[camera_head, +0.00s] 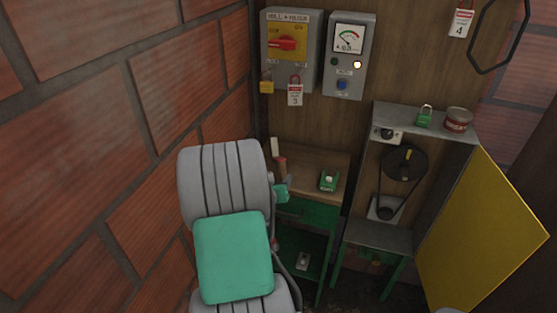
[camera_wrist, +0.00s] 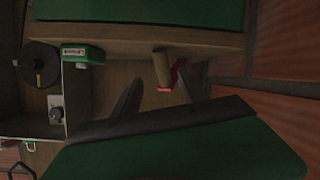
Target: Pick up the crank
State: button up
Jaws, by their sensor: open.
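The crank, with a brown wooden grip (camera_wrist: 162,68) and a red arm (camera_wrist: 178,76), shows in the wrist view just beyond my fingertips. In the head view a brown upright grip (camera_head: 281,165) stands at the left end of the wooden bench top (camera_head: 313,164), and the rest of it is hidden by my arm. My gripper (camera_wrist: 158,92) is open, with its two dark fingers apart and nothing between them. The grip lies ahead of the gap between them. In the head view my gripper (camera_head: 287,184) is partly hidden at the bench's left edge.
A small green box (camera_head: 328,180) sits on the bench; the wrist view shows it left of the crank (camera_wrist: 82,54). A cabinet with a belt pulley (camera_head: 404,163) and an open yellow door (camera_head: 482,235) stands right. A brick wall (camera_head: 95,130) is close on the left.

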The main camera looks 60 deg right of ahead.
aim_at(282, 175)
jog(key=p+x, duration=0.1)
jog(key=x, duration=0.2)
jog(key=p+x, duration=0.1)
jog(key=x, duration=0.2)
jog(key=shift+w+d+f, duration=0.15)
jog(key=shift+w+f, duration=0.05)
jog(key=shift+f, duration=0.3)
jog(key=shift+c, duration=0.4)
grip_shut()
